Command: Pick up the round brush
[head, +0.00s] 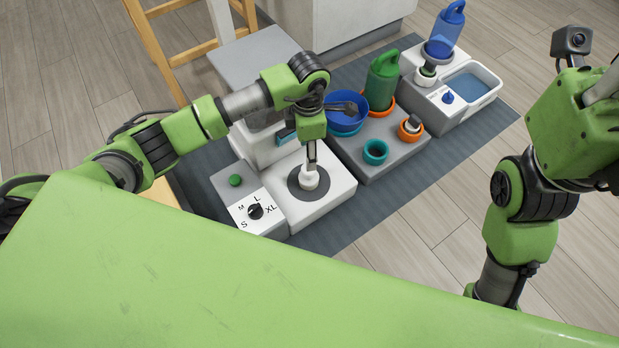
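I cannot identify the round brush for certain. A small white knob-like piece (310,179) stands on a dark round disc (294,183) on top of a white block (335,195). My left gripper (311,163) points straight down over this white piece. Its narrow fingers reach the top of the piece or end just above it. Whether they are shut on it is too small to tell. My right arm is raised at the right edge; its fingertips are outside the picture.
A control box with a dial (255,211) and green button (235,181) adjoins the block. A grey stand holds a blue bowl (340,127), green can (382,82), teal cup (375,151) and orange ring piece (411,135). Behind is a water basin (489,92) with a blue bottle (446,30).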

